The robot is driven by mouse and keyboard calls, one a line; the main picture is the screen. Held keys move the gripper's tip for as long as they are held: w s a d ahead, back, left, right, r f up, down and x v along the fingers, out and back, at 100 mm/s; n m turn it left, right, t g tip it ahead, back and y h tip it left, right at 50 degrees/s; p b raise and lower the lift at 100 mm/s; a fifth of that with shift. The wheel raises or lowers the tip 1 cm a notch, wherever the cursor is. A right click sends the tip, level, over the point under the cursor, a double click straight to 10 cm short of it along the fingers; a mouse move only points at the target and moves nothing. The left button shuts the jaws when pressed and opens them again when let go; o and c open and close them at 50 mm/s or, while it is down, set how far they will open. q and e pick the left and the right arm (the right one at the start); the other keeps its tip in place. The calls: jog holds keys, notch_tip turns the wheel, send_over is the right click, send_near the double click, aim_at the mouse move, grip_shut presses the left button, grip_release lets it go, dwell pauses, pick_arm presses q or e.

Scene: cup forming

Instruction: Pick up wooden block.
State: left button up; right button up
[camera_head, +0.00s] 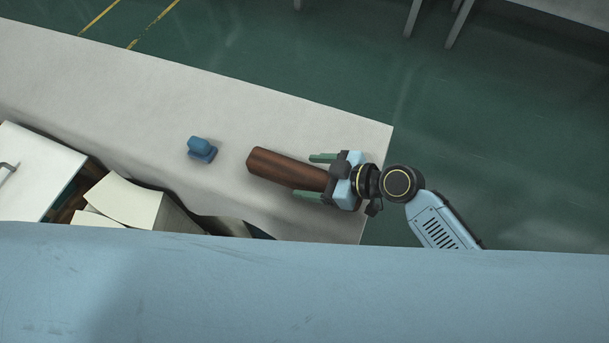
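The wooden block (283,168) is a long dark brown piece lying on the grey-white table (330,122). Its free end points left and its right end lies between the fingers of my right gripper (304,176). The green fingers are apart, one on the far side of the block and one on the near side. A small gap shows at the far finger; contact at the near finger is hard to tell. The palm hides the block's right tip. My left gripper is not in view.
A small blue object (202,149) stands on the table left of the block. A white box (36,170) and pale paper-like pieces (128,200) lie at the near left. The table's right edge is close behind my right gripper. The table's far left part is clear.

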jog(key=c, duration=1.2)
jog(key=shift+r, duration=0.1)
jog(key=shift+c, duration=0.6)
jog(key=shift+r, duration=0.15)
